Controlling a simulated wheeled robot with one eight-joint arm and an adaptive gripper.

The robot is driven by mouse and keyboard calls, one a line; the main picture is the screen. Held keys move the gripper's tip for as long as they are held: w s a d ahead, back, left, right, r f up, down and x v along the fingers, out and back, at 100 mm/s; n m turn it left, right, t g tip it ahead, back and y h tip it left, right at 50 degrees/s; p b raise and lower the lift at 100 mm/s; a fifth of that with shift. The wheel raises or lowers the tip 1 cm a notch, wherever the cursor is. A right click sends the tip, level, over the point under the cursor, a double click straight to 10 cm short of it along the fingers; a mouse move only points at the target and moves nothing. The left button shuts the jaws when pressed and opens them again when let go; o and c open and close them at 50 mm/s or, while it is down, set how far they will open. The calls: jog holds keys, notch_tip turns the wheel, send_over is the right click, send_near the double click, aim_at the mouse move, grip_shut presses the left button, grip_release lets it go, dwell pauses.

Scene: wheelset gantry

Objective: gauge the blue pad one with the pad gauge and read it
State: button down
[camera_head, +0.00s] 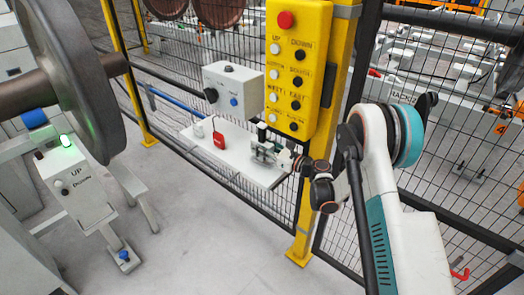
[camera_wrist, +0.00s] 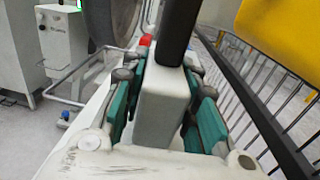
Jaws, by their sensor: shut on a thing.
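My gripper (camera_head: 268,150) is over the right end of a white shelf (camera_head: 232,170) on the mesh fence. In the wrist view my gripper (camera_wrist: 165,105) has its teal-padded fingers closed on both sides of a pale block (camera_wrist: 162,98) with a thick black post (camera_wrist: 179,30). This block looks like the pad gauge, but I cannot read any display on it. A blue pad (camera_head: 35,118) shows under the axle beside the large wheel at the left. I cannot tell whether it is pad one. It is far from my gripper.
A red padlock-like item (camera_head: 219,140) lies on the shelf, left of my gripper. A grey control box (camera_head: 232,88) and a yellow button pendant (camera_head: 297,65) are above it. A pedestal (camera_head: 80,190) with a green light stands by the wheel (camera_head: 75,70). Open floor lies between pedestal and shelf.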

jog(key=shift+r+p, duration=0.3)
jog(key=shift+r, duration=0.2)
jog(key=p+v, duration=0.2)
jog(key=v, duration=1.6)
jog(key=shift+r, duration=0.3)
